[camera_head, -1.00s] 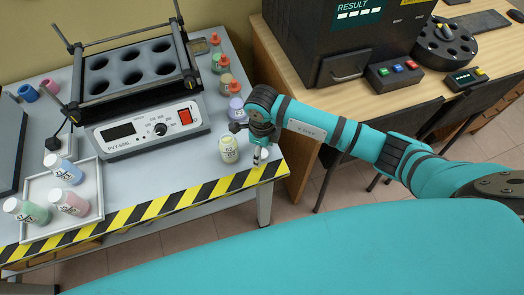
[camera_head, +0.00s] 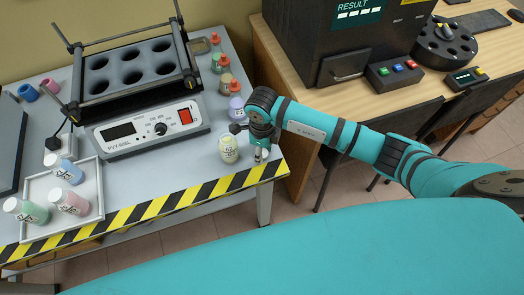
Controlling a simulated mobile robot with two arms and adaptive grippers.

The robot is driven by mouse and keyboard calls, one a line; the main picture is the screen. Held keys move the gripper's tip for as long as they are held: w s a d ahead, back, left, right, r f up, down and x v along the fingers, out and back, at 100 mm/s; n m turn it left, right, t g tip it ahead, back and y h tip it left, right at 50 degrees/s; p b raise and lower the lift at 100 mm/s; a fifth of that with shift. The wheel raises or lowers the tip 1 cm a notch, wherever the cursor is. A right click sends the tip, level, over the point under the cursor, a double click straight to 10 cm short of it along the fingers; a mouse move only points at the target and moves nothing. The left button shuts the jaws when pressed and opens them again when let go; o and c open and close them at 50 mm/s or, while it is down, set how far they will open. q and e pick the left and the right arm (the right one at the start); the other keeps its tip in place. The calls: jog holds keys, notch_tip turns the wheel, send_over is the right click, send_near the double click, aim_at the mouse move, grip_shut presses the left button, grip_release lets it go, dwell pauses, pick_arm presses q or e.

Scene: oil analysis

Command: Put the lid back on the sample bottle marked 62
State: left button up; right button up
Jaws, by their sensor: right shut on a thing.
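The sample bottle marked 62 (camera_head: 229,151) stands upright near the table's front right corner, with pale yellow contents and a white label. My right gripper (camera_head: 261,153) is just to the right of it, above the table's corner, pointing down. It is shut on a small pale thing at its fingertips, which looks like the lid; the fingers hide most of it. The gripper appears apart from the bottle. My left gripper is not in view.
The shaker (camera_head: 150,132) is left of bottle 62. A white tray (camera_head: 98,178) holds several bottles. The striped table edge (camera_head: 150,209) is in front.

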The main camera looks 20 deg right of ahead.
jog(key=shift+r, duration=0.1)
jog(key=shift+r, duration=0.5)
notch_tip(320, 180, up, 2)
jog(key=shift+w+r+b, duration=0.1)
jog(key=shift+b, duration=0.4)
jog(key=s+a+r+b, duration=0.1)
jog(key=s+a+b, duration=0.2)
jog(key=s+a, duration=0.8)
jog(key=shift+a+r, duration=0.3)
jog(key=shift+a, duration=0.05)
jog(key=shift+s, duration=0.1)
